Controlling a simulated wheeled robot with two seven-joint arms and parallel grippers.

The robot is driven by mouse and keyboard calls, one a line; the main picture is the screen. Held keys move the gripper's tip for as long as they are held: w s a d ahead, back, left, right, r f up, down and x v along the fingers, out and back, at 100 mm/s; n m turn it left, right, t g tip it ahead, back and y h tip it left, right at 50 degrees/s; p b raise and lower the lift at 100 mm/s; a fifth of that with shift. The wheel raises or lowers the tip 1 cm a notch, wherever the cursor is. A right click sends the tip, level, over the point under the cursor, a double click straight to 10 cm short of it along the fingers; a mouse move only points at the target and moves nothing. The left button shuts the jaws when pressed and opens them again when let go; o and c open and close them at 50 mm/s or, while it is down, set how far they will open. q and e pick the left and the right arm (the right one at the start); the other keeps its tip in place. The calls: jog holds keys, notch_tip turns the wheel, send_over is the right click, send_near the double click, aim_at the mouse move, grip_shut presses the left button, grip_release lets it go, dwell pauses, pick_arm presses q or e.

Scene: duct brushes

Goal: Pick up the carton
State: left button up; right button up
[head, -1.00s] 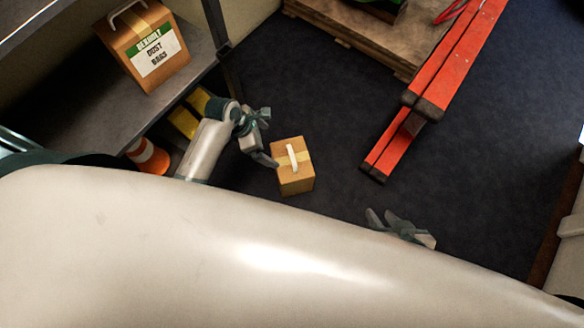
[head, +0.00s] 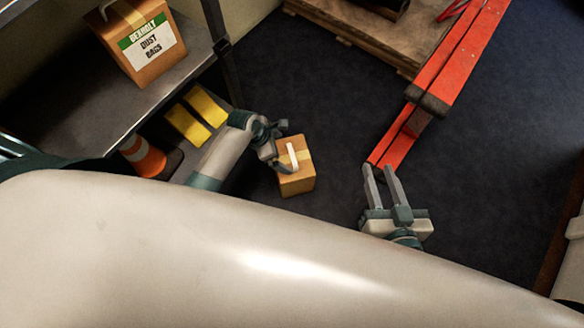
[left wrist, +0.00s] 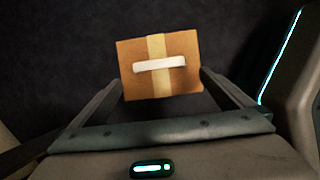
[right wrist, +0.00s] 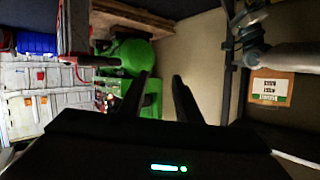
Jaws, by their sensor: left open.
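A small brown carton (head: 297,183) with a tan tape band and a white handle on top appears to rest on the dark floor in the head view. My left gripper (head: 284,148) is at its upper left, open. In the left wrist view the carton (left wrist: 182,84) lies ahead between the spread fingertips of the left gripper (left wrist: 162,82), not clamped. My right gripper (head: 379,168) is open and empty, well to the right of the carton, its fingers pointing up the picture; its fingers also show apart in the right wrist view (right wrist: 163,78).
A larger dust-bags carton (head: 150,50) stands on a grey shelf (head: 90,120) at left. A wooden pallet (head: 350,28) is at the back. A traffic cone (head: 143,157) is under the shelf. Floor right of the carton is clear.

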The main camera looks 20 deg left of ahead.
aim_at(289, 159)
pick_arm(q)
jog(key=shift+d+f, duration=0.1)
jog(key=shift+f, duration=0.05)
pick_arm(e)
jog(key=shift+r, duration=0.15)
pick_arm(q)
jog(key=shift+w+d+f, duration=0.15)
jog(key=shift+f, duration=0.15)
jog(key=b+x, duration=0.2)
jog(key=x, duration=0.2)
jog(key=shift+w+d+r+b, duration=0.15)
jog(key=shift+b, duration=0.15)
jog(key=shift+d, duration=0.1)
pick_arm(e)
notch_tip(289, 159, up, 9)
jog(key=a+t+y, duration=0.2)
jog(key=t, duration=0.3)
jog(key=shift+t, duration=0.4)
jog(key=shift+r, duration=0.1)
pick_arm(q)
jog(key=shift+w, duration=0.1)
jog(key=c, duration=2)
